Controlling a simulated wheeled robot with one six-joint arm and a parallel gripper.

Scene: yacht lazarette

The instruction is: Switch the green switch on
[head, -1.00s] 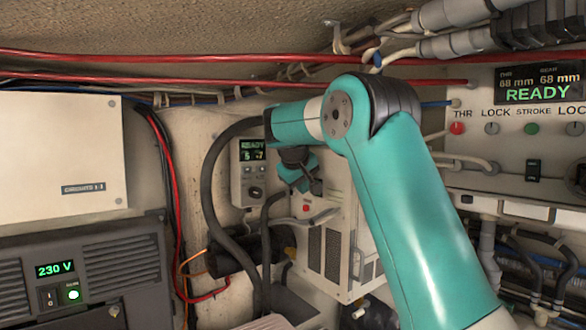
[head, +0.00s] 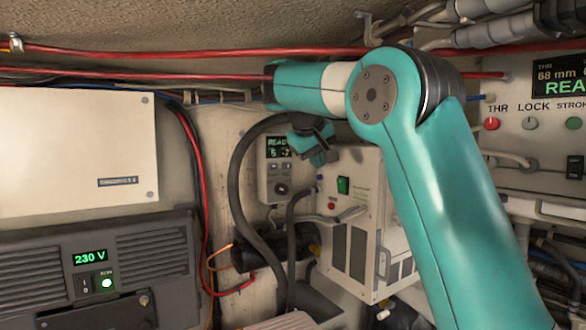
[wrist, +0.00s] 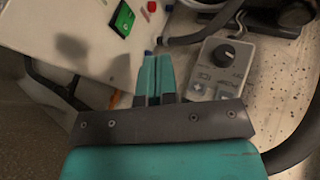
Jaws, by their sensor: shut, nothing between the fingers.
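The green switch (head: 343,185) is a small green rocker on the upper front of a cream metal box (head: 366,208). It also shows near the top of the wrist view (wrist: 123,18), up and left of the fingertips. I cannot tell which way the rocker is set. My gripper (wrist: 157,60) is shut and empty, its teal fingers together and apart from the switch. In the head view my gripper (head: 322,150) hangs above and left of the switch, its tips hard to make out.
A grey control unit with a knob (head: 282,188) is on the wall left of the box; it also shows in the wrist view (wrist: 218,70). A black hose (head: 240,190) loops beside it. A 230 V panel (head: 95,270) with a lit green button stands at left.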

